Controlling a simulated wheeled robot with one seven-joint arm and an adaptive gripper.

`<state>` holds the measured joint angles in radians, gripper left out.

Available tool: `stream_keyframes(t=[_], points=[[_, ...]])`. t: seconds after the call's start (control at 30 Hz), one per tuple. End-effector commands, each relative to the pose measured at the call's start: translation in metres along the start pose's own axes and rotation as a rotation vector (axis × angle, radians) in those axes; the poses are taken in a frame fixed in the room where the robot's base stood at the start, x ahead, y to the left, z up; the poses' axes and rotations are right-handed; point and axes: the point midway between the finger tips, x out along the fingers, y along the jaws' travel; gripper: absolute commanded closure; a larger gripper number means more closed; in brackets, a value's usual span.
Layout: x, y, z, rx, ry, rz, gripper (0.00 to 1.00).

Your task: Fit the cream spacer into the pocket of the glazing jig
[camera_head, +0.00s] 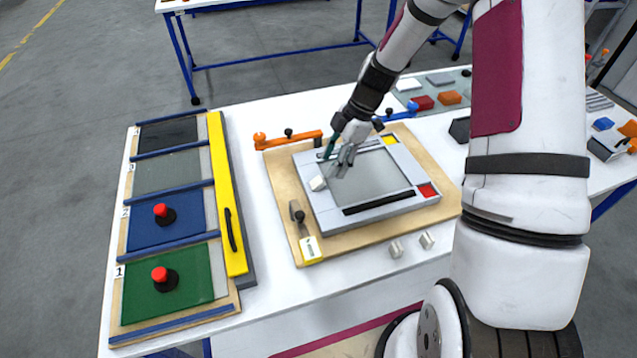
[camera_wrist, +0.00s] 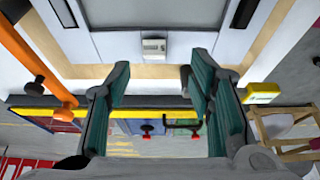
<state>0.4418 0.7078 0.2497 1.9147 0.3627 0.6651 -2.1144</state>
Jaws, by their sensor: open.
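A small pale block, seemingly the cream spacer (camera_head: 318,183), is at the frame's left side. It also shows in the wrist view (camera_wrist: 154,48), between and beyond my fingertips. I cannot tell whether it is seated in a pocket. My gripper (camera_head: 338,158) is above the jig's left part, close to the block. Its teal-padded fingers (camera_wrist: 160,82) are apart with nothing between them.
An orange clamp (camera_head: 288,140) stands at the board's back left, a yellow-tagged clamp (camera_head: 310,248) at its front left. Two more pale blocks (camera_head: 396,249) (camera_head: 427,240) lie on the table in front. A panel rack (camera_head: 165,210) fills the left. White table between is clear.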

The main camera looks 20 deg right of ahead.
Motion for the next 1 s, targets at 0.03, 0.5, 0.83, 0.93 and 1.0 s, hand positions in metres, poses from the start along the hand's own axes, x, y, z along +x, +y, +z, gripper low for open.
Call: stream_keyframes(t=[0.03,0.5,0.83,0.93,1.0], points=[[0.004,0.0,0.0,0.0,0.0,-0.001,0.52],[0.051,0.007,-0.001,0.001,-0.002,-0.001,0.52],[0.06,0.008,-0.001,0.0,-0.002,0.001,0.52],[0.06,0.008,-0.001,0.0,-0.002,0.001,0.68],[0.06,0.008,-0.001,0.0,-0.002,0.001,0.83]])
